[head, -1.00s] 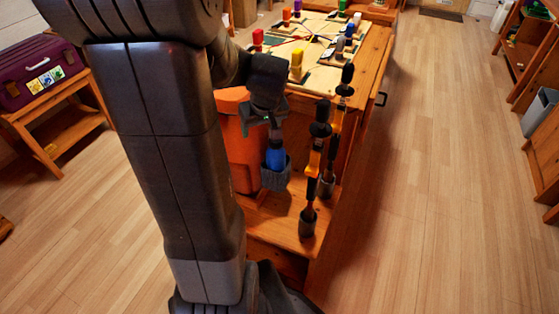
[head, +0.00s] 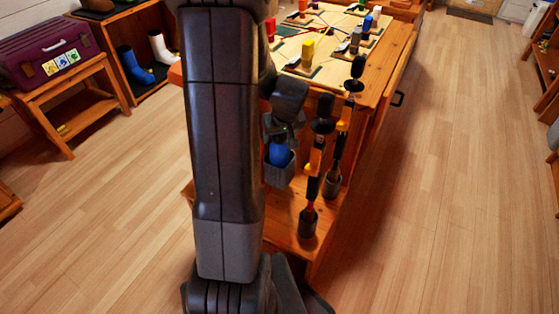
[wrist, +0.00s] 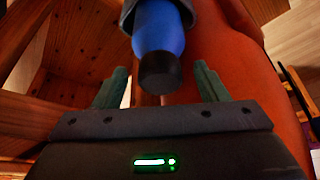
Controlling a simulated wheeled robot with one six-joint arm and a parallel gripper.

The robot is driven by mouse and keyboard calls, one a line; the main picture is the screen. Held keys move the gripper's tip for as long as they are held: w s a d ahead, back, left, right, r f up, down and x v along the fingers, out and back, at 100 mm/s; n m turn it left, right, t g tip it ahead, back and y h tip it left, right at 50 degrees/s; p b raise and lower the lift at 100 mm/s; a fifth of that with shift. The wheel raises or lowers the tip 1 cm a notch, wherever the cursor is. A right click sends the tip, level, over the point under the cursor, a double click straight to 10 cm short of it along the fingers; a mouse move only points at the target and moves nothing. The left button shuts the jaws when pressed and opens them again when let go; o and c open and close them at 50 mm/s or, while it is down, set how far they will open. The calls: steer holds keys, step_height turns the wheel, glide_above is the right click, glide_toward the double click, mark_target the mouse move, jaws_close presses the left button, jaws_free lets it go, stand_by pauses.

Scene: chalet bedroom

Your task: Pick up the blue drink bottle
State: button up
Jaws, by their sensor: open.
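The blue drink bottle (head: 279,155) stands in a grey holder (head: 279,171) at the side of the wooden cabinet in the head view. In the wrist view the blue bottle (wrist: 158,30) has a black cap that points toward my gripper. My gripper (wrist: 155,85) is open, with one green finger on each side of the cap and a gap on both sides. In the head view my gripper (head: 279,132) is just above the bottle, and my arm hides part of the cabinet.
Two black-and-orange poles stand in grey cups (head: 308,222) on the cabinet's lower shelf, right of the bottle. An orange surface (wrist: 230,70) lies close behind the bottle. The cabinet top (head: 375,50) holds a board with several coloured pieces. The floor (head: 430,200) on the right is clear.

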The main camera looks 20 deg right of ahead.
jaws_close()
stand_by(0.3)
steer(key=shift+r, duration=0.15)
